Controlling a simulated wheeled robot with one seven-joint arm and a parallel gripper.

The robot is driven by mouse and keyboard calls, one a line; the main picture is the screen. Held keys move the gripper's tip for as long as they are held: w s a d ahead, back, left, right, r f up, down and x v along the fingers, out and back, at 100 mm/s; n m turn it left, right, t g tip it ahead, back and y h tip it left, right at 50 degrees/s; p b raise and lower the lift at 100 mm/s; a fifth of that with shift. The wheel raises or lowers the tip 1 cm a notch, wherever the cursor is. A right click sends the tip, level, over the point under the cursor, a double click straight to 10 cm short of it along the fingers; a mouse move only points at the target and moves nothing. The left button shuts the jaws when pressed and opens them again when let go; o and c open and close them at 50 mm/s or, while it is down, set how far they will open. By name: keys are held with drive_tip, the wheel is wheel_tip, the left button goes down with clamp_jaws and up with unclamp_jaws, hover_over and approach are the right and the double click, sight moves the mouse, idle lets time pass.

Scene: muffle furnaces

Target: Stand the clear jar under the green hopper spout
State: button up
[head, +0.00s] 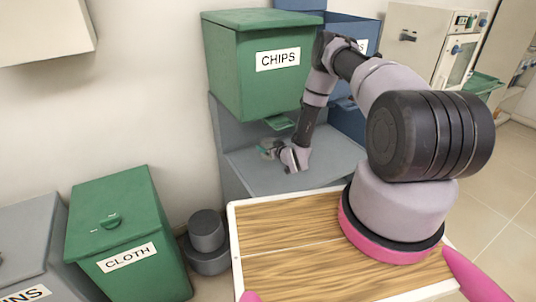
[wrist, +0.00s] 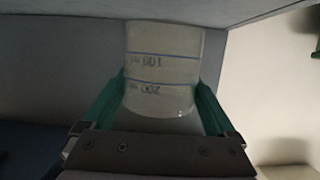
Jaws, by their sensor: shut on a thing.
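The green hopper (head: 232,70) labelled CHIPS hangs above a grey shelf (head: 300,172). Its green spout (head: 279,123) sticks out below it. My gripper (head: 269,149) is low over the shelf, just below and slightly left of the spout in the head view. In the wrist view my gripper's green fingers (wrist: 160,100) are shut on the clear jar (wrist: 164,68), one on each side. The jar's marks read upside down there, and its base end is close to a grey surface; I cannot tell whether it touches. In the head view the jar is too small to make out.
A blue hopper (head: 350,30) stands right of the green one, partly behind my arm. A green CLOTH bin (head: 125,225) and dark round weights (head: 207,232) are at lower left. A wood-topped tray (head: 290,215) is in front. Furnaces (head: 455,45) stand at back right.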

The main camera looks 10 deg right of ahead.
wheel_tip(320, 180, down, 4)
drive_tip(key=shift+w+f, duration=0.2)
drive_tip(key=shift+f, duration=0.1)
drive_tip(key=o, duration=1.2)
drive_tip(key=shift+c, duration=0.2)
drive_tip(key=shift+s, duration=0.1)
drive_tip(key=v, duration=1.2)
drive_tip(key=shift+a, duration=0.1)
